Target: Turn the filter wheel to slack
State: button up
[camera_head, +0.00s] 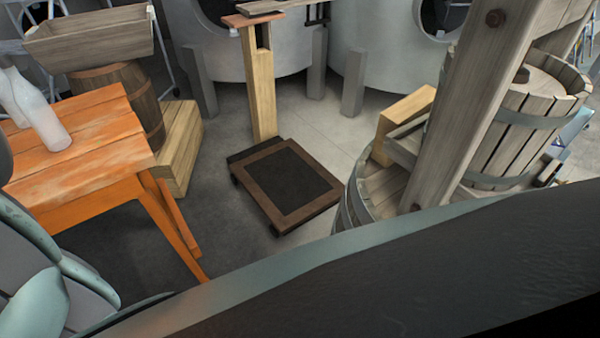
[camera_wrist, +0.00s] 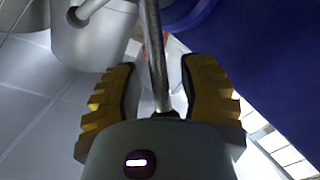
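I cannot make out a whole filter wheel in either view. In the wrist view a grey metal rod (camera_wrist: 155,60) runs down between the two yellow fingers of my gripper (camera_wrist: 158,80); I cannot tell whether it is part of the wheel. The fingers are apart, with a gap on each side of the rod, so my gripper looks open around it. The rod's lower end is hidden behind the gripper body. My gripper does not show in the head view.
The wrist view shows a grey cylindrical vessel (camera_wrist: 95,42) and a large blue surface (camera_wrist: 270,60). In the head view are an orange table (camera_head: 95,145) with bottles (camera_head: 42,115), a platform scale (camera_head: 325,193), a barrel (camera_head: 142,95) and a wooden press (camera_head: 470,100). Floor around the scale is clear.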

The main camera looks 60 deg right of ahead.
grip_shut()
jog(key=shift+s+f+b, duration=0.1)
jog(key=shift+f+b, duration=0.2)
jog(key=shift+b, duration=0.3)
